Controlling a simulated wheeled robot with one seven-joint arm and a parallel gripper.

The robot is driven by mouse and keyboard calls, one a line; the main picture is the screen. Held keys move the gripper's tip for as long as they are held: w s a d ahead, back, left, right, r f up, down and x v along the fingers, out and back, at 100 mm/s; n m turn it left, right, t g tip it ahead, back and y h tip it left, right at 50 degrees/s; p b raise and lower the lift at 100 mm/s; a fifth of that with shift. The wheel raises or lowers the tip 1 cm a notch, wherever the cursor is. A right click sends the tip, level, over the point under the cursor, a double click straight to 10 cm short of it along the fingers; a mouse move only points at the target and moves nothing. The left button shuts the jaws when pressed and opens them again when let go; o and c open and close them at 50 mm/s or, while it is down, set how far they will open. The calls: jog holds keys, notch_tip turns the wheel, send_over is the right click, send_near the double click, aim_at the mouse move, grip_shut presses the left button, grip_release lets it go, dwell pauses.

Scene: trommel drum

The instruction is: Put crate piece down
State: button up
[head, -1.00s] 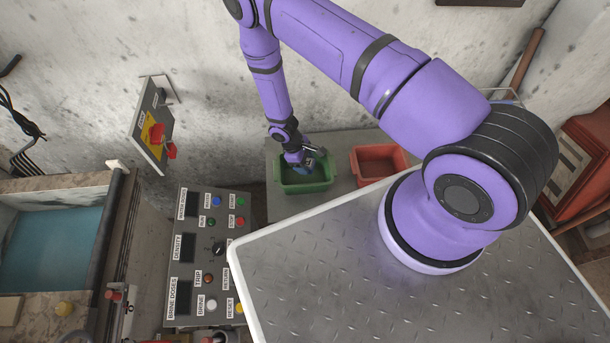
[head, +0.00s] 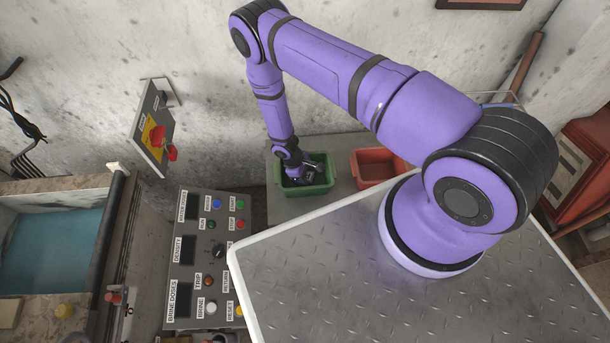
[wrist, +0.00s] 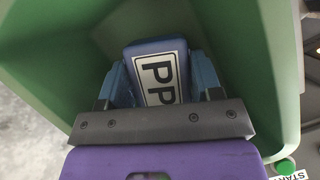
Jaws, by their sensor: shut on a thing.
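A blue piece with a white label reading "PP" (wrist: 160,77) is between the fingers of my gripper (wrist: 160,88) in the wrist view. My gripper is shut on this piece. The green crate (head: 318,189) surrounds the gripper, and its walls also fill much of the wrist view (wrist: 265,45). In the head view my gripper (head: 302,177) is down inside the green crate, and the piece is hard to make out there. I cannot tell whether the piece touches the crate floor.
A red crate (head: 375,169) stands right of the green one on the same grey surface (head: 285,208). A control panel (head: 210,255) with buttons is at the front left. A tank of blue-green liquid (head: 50,250) is at far left.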

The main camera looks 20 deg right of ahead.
jog(key=shift+f, duration=0.55)
jog(key=o, duration=0.9)
jog(key=v, duration=1.3)
jog(key=shift+d+r, duration=0.1)
jog(key=shift+d, duration=0.05)
